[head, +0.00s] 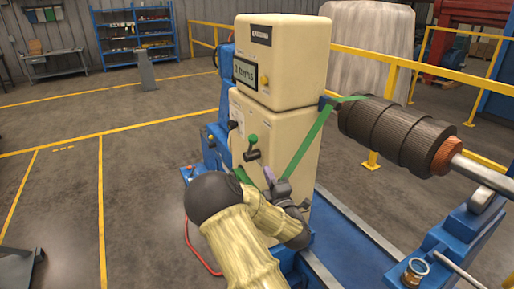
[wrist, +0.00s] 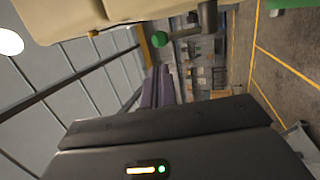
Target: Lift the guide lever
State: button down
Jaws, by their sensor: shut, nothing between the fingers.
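A lever with a green knob (head: 253,138) and a dark body stands out from the front of the cream machine cabinet (head: 270,125); I take it to be the guide lever. In the wrist view its green knob (wrist: 158,40) and dark arm show just beyond my fingertips. My gripper (head: 269,174) is just below and right of the lever in the head view. In the wrist view my gripper (wrist: 157,88) has its purple fingers together and empty. The fingers look apart from the knob, though the exact gap is unclear.
A green belt (head: 312,138) slants from the cabinet to a dark ribbed rotor (head: 385,128) at the right. A blue base (head: 355,240) runs below. A yellow railing (head: 348,60) stands behind.

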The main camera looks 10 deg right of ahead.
aim_at(254, 142)
jog(key=p+x, duration=0.4)
jog(key=x, duration=0.6)
jog(key=shift+w+r+p, duration=0.1)
jog(key=shift+r+p, duration=0.05)
jog(key=shift+p, duration=0.15)
jog(key=shift+w+a, duration=0.1)
jog(key=shift+w, duration=0.55)
